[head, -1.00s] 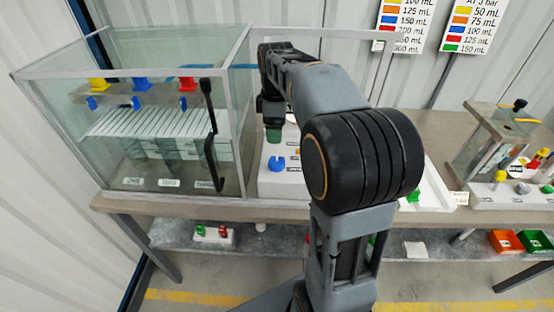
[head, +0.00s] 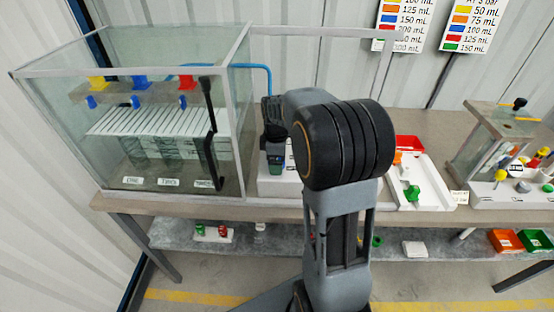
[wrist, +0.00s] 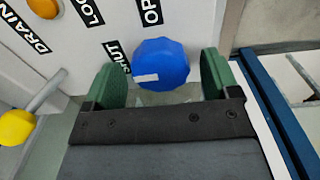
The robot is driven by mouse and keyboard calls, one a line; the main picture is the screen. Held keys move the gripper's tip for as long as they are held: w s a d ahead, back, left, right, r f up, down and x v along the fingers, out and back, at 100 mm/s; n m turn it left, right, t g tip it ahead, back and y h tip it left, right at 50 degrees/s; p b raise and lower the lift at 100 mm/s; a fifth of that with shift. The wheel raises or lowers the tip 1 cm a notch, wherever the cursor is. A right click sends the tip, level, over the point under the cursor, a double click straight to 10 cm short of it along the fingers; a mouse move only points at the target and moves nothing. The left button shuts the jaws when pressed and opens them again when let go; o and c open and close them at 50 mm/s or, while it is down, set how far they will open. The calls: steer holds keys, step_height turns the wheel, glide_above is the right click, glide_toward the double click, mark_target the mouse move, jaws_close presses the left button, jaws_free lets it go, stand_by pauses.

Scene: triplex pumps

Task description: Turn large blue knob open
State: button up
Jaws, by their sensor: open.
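The large blue knob (wrist: 160,63) sits on a white panel (wrist: 185,15) in the wrist view. A white mark shows on its lower left side, close to the SHUT label (wrist: 117,57); the OPEN label (wrist: 151,11) is above the knob. My gripper (wrist: 158,72) is open, with one green finger on each side of the knob. Whether the fingers touch it I cannot tell. In the head view my gripper (head: 274,163) is at the white base (head: 268,186), and the knob is hidden behind it.
An orange knob (wrist: 44,7) and a yellow-ended lever (wrist: 17,127) are on the panel's left. A glass tank (head: 120,45) with a black handle (head: 209,130) stands close left of my arm. A white tray (head: 430,190) with a green part (head: 412,193) lies right.

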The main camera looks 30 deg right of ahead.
steer(key=shift+f, duration=0.15)
steer(key=c, duration=0.9)
steer(key=shift+m, duration=0.4)
steer(key=m, duration=0.3)
steer(key=shift+m, duration=0.4)
steer(key=m, duration=0.4)
steer(key=shift+m+p, duration=0.3)
steer(key=shift+p, duration=0.05)
steer(key=m, duration=0.8)
steer(key=shift+m, duration=0.3)
